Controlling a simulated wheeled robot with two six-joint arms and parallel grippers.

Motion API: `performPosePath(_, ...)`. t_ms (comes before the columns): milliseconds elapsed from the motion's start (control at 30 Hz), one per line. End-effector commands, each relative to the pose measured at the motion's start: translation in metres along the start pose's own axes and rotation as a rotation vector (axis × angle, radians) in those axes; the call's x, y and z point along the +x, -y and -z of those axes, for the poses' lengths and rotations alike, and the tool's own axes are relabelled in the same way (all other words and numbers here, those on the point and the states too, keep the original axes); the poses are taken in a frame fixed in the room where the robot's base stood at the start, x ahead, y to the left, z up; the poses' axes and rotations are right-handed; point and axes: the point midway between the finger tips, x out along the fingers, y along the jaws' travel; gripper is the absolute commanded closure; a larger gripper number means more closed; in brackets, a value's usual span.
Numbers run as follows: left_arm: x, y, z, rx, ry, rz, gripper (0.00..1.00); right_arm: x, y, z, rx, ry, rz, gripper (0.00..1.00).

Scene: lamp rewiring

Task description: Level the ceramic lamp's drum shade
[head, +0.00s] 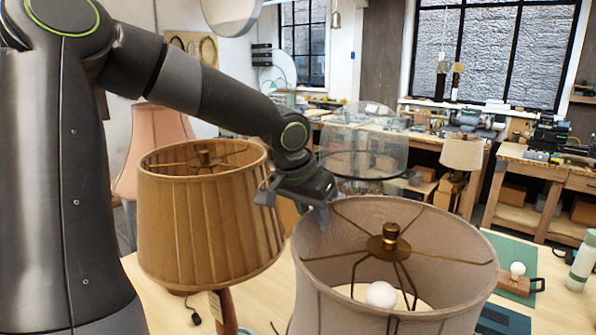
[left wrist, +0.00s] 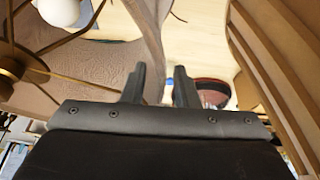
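The beige drum shade (head: 300,290) fills the front right of the head view; its wall also shows in the left wrist view (left wrist: 110,45). Its open top shows a brass spider and finial (head: 390,235) and a white bulb (head: 381,295). The rim looks a little lower at the right, though the viewing angle makes this unsure. The ceramic base is hidden. My left gripper (head: 323,212) is at the shade's far left rim. In the left wrist view its two fingers (left wrist: 160,88) stand apart, with the shade wall between them. Contact is not clear. My right gripper is out of view.
A brown pleated lampshade (head: 205,225) stands close on the left, beside my left forearm. A pink shade (head: 155,140) is behind it.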

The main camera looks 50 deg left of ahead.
Motion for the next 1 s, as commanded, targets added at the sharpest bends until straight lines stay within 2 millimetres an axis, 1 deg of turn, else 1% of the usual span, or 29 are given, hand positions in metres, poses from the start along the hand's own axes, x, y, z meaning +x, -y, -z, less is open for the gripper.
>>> performPosePath(267,-0.043,-0.001,0.000,0.000,-0.008,-0.003,0.73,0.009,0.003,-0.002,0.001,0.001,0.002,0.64)
performPosePath(433,-0.076,-0.001,-0.001,0.000,-0.008,-0.001,0.73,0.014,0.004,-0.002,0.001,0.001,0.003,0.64)
performPosePath(600,-0.116,0.000,0.000,-0.001,-0.008,0.001,0.73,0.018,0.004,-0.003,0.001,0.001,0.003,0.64)
performPosePath(700,-0.135,-0.001,-0.001,-0.002,-0.006,0.000,0.73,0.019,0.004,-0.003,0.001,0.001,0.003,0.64)
performPosePath(833,-0.152,-0.001,-0.001,-0.002,-0.004,0.001,0.73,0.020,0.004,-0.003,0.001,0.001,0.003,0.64)
performPosePath(1000,-0.161,-0.001,-0.001,-0.001,-0.003,0.000,0.73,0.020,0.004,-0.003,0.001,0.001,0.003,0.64)
